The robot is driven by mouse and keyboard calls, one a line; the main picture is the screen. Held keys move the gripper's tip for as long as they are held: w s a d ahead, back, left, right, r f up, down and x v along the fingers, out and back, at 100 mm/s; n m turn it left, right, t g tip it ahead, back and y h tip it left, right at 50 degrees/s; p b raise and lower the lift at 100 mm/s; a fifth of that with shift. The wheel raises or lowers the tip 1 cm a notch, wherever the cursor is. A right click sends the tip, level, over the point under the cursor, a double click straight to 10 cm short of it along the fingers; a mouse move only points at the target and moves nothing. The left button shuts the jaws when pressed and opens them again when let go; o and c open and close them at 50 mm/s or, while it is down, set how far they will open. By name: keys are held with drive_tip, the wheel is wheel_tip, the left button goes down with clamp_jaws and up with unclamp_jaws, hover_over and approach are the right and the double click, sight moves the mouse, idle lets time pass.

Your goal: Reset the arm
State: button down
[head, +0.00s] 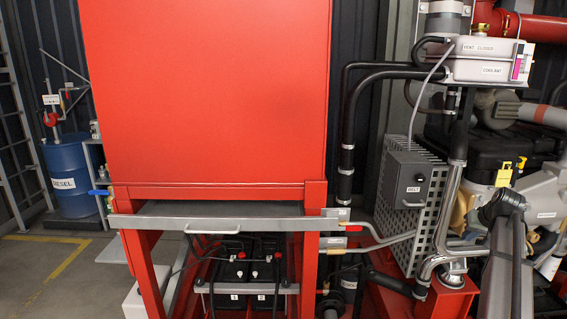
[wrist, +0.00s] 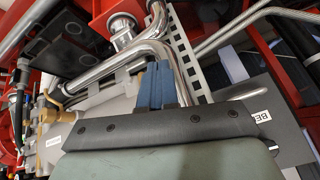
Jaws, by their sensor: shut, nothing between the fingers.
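My gripper (wrist: 154,85) shows in the wrist view with its two blue fingers together and nothing between them. Behind the fingertips, in that view, a bent shiny metal pipe (wrist: 108,68) and a perforated grey guard (wrist: 192,50) show. I cannot tell whether the fingers touch the pipe. In the head view the grey and black arm part at the lower right looks like mine; the fingers cannot be made out there.
A red cabinet (head: 205,90) stands over a frame with black batteries (head: 235,272). A grey box labelled BELT (head: 408,180) sits on the perforated guard. Pipes and engine parts crowd the right. A blue diesel drum (head: 70,175) stands left; the floor (head: 35,265) there is mostly open.

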drive_tip(key=s+a+f+m+g, duration=0.15)
drive_tip(key=s+a+f, duration=0.45)
drive_tip(key=f, duration=0.6)
drive_tip(key=s+a+f+g, duration=0.2)
drive_tip(key=s+a+f, duration=0.4)
drive_tip(key=f, duration=0.7)
drive_tip(key=s+a+f+g, duration=0.2)
drive_tip(key=s+a+f, duration=0.4)
drive_tip(key=f, duration=0.6)
drive_tip(key=s+a+f+n+g, duration=0.1)
drive_tip(key=s+a+f+g, duration=0.1)
drive_tip(key=s+a+f, duration=0.5)
drive_tip(key=s+a+f+n+g, duration=0.2)
drive_tip(key=s+a+f, duration=0.5)
drive_tip(key=s, duration=0.7)
drive_tip(key=s+a+f+n+g, duration=0.2)
drive_tip(key=s+a+f, duration=0.4)
drive_tip(key=s+a, duration=0.4)
drive_tip(key=shift+s+a+f+g, duration=0.4)
drive_tip(key=shift+s+g, duration=0.25)
drive_tip(key=shift+g, duration=0.1)
